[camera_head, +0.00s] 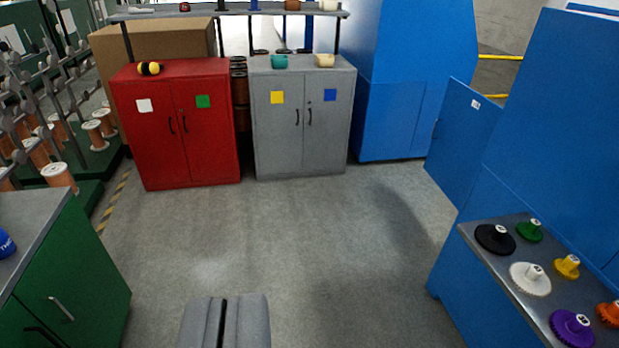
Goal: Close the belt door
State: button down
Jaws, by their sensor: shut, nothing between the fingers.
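A blue door panel (463,140) with a small white label stands swung out from the blue machine (545,130) at the right. It looks like the belt door and it is open. My gripper (224,312) is at the bottom of the view, left of centre, with its two grey fingers shut together and nothing between them. It is well apart from the door, which is farther off to the right. The inside of the machine behind the door is hidden.
A metal shelf (468,238) with several coloured pulleys juts out at the right. A red cabinet (180,158) and a grey cabinet (273,145) stand at the back. A green cabinet (98,262) is at the left. The middle floor (300,235) is clear.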

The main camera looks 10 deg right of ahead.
aim_at(462, 135)
jog(key=u, duration=0.15)
jog(key=i, duration=0.2)
jog(key=z, duration=0.85)
jog(key=i, duration=2.55)
jog(key=z, duration=0.6)
jog(key=k, duration=0.6)
jog(key=u, duration=0.45)
jog(key=i, duration=1.15)
jog(key=u, duration=0.5)
